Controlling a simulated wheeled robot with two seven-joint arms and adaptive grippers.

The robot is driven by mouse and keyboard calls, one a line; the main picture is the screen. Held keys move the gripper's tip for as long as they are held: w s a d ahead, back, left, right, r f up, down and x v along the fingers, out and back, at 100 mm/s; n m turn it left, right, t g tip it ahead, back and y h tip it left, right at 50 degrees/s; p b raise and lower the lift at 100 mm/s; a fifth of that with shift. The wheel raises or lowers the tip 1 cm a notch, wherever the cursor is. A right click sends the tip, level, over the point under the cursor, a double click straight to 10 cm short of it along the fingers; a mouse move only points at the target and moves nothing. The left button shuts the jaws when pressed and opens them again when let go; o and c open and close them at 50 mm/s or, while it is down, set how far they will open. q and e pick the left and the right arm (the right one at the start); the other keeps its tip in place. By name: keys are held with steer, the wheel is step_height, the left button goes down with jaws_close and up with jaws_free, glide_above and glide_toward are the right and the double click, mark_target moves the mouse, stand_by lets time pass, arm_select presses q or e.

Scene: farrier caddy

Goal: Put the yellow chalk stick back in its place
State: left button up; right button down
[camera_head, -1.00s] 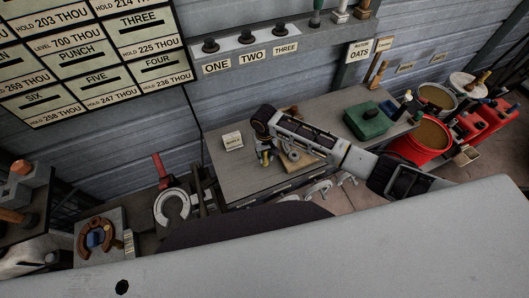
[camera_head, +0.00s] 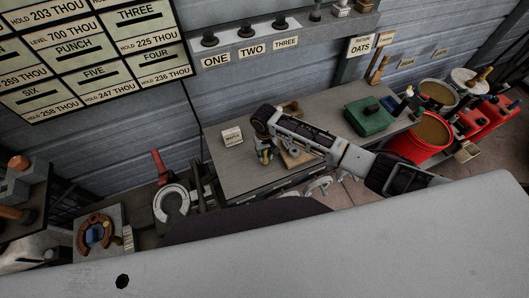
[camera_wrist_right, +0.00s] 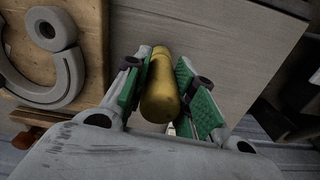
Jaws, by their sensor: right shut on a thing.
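The yellow chalk stick (camera_wrist_right: 160,88) shows in the right wrist view as a thick, dull yellow cylinder lying lengthwise between the green finger pads. My right gripper (camera_wrist_right: 164,68) is shut on it. In the head view my right gripper (camera_head: 264,156) is over the left part of the grey workbench (camera_head: 226,168), pointing down. The chalk is too small there to make out clearly. I cannot tell from these views whether the chalk touches the bench top. My left gripper is not in view.
A wooden board (camera_wrist_right: 85,75) with grey ring-shaped metal pieces lies beside the gripper. A small white label card (camera_head: 232,135) stands on the bench behind it. A green box (camera_head: 370,117) sits at the bench's right, with red buckets (camera_head: 425,138) beyond.

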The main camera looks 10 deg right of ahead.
steer(key=shift+f, duration=0.45)
stand_by(0.6)
steer(key=c, duration=1.1)
jaws_free()
steer(key=shift+r, duration=6)
